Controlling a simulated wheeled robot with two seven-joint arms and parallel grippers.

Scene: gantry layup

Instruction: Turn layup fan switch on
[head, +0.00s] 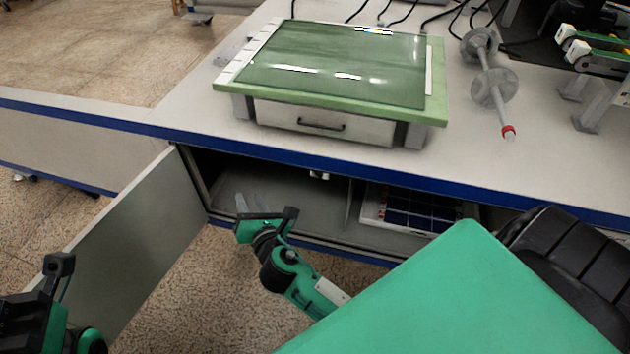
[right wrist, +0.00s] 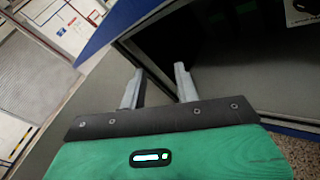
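I cannot make out a fan switch for certain. My right gripper (head: 252,203) is in front of the cabinet opening, below and left of that fitting. Its two grey fingers are apart with nothing between them in the right wrist view (right wrist: 158,88).
The grey cabinet door (head: 140,250) stands open on the left. A green-topped light box (head: 335,70) with a drawer rests on the worktop (head: 190,110). A dark-panelled item (head: 410,208) lies inside the right compartment. A grey spindle (head: 493,88) is on the worktop.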

